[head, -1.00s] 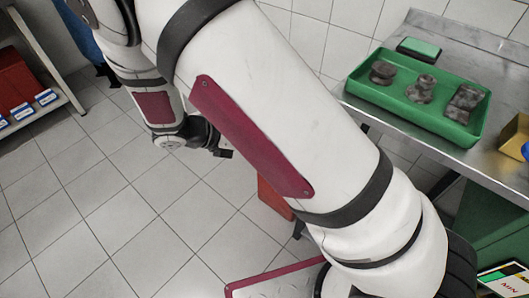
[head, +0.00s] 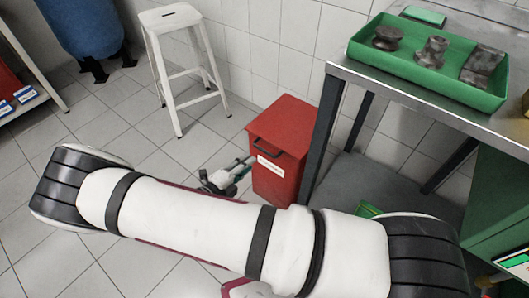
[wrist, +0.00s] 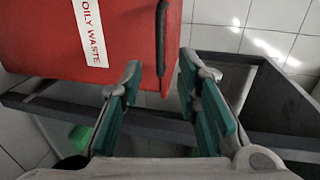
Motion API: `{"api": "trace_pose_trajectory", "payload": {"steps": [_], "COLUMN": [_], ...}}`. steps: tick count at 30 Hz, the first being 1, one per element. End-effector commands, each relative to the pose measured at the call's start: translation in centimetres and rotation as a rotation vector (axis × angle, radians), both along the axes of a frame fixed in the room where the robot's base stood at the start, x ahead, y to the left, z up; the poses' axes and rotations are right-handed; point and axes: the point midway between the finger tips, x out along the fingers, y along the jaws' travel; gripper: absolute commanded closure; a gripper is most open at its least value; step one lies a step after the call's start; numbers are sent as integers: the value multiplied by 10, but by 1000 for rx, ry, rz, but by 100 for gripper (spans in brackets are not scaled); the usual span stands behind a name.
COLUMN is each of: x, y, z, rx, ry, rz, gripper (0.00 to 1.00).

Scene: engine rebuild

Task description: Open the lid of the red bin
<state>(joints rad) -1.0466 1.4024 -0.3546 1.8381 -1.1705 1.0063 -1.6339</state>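The red bin (head: 282,182) stands on the floor beside the workbench, its red lid (head: 296,122) down. A dark bar handle (head: 266,148) is on its front, above a white label. In the wrist view the bin (wrist: 40,45) appears turned sideways, with the label (wrist: 90,32) reading "OILY WASTE" and the dark handle (wrist: 161,45). My gripper (head: 247,164) is in front of the bin, near the handle. In the wrist view my gripper (wrist: 161,75) is open, and the handle appears between its two teal-padded fingertips. Contact with the handle cannot be told.
A metal workbench (head: 425,113) with a green tray (head: 420,86) of metal parts stands right of the bin, its dark leg close to the bin. A white stool (head: 170,18) and a blue tank (head: 85,25) stand behind to the left. Tiled floor lies open at left.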

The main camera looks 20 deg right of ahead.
Motion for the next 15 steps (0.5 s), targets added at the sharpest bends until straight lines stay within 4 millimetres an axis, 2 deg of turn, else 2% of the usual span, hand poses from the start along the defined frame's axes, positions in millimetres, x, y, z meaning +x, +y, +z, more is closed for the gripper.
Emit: {"api": "trace_pose_trajectory", "payload": {"steps": [1,9,15], "x": [5,34,48], "y": [-10,-52,-74], "z": [-4,-15,-20], "rx": [-2,1,0], "ry": [0,-1,0], "rz": [-4,-4,-3], "gripper": [70,70,70]}}
